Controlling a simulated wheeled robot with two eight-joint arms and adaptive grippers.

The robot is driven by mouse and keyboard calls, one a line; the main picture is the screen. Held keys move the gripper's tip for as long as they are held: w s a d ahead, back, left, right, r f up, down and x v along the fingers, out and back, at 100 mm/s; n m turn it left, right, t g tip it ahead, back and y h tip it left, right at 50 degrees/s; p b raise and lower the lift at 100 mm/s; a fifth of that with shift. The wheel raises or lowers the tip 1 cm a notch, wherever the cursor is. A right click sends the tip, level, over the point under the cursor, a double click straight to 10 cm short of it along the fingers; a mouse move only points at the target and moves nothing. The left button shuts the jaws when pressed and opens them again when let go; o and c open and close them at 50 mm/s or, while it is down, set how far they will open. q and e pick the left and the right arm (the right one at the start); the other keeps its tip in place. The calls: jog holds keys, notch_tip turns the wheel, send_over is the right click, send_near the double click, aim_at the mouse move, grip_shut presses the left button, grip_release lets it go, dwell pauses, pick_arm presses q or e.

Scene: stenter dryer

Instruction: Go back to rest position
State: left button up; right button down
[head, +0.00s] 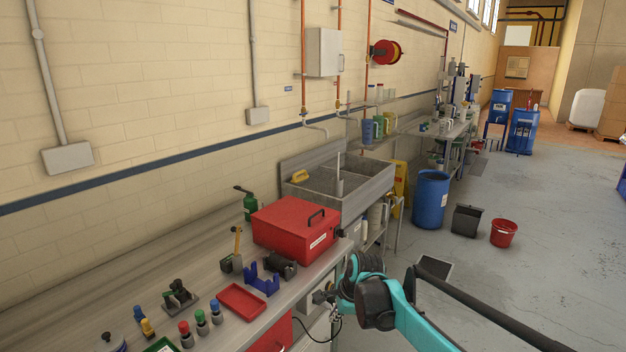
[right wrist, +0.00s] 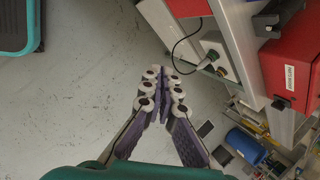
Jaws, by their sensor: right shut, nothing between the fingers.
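My right arm comes in at the lower right of the head view, in teal and black. Its right gripper (head: 328,295) is beside the front edge of the workbench (head: 205,268). In the right wrist view the right gripper (right wrist: 162,72) has its fingertips together with nothing between them, over the grey floor. My left gripper is not in view.
On the bench stand a red box (head: 296,228), a red tray (head: 242,300), a blue holder (head: 262,280) and several small bottles. Beyond are a sink (head: 340,185), a blue barrel (head: 430,200), a grey bin (head: 466,220) and a red bucket (head: 504,233).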

jog(key=s+d+r+n+t+h, duration=0.1)
jog(key=s+d+r+n, duration=0.2)
jog(key=s, duration=0.2)
jog(key=s+d+r+n, duration=0.2)
jog(key=s+n, duration=0.1)
jog(key=s, duration=0.2)
jog(key=s+d+f+n+t, duration=0.1)
jog(key=s+n, duration=0.4)
jog(key=s, duration=0.5)
jog(key=s+d+f+n+t+h, duration=0.1)
jog(key=s+d+n, duration=0.4)
jog(key=s, duration=0.5)
jog(key=shift+s+d+f+n+h, duration=0.15)
jog(key=shift+d+f+n+h, duration=0.2)
jog(key=shift+f+n, duration=0.45)
jog(key=shift+f, duration=0.1)
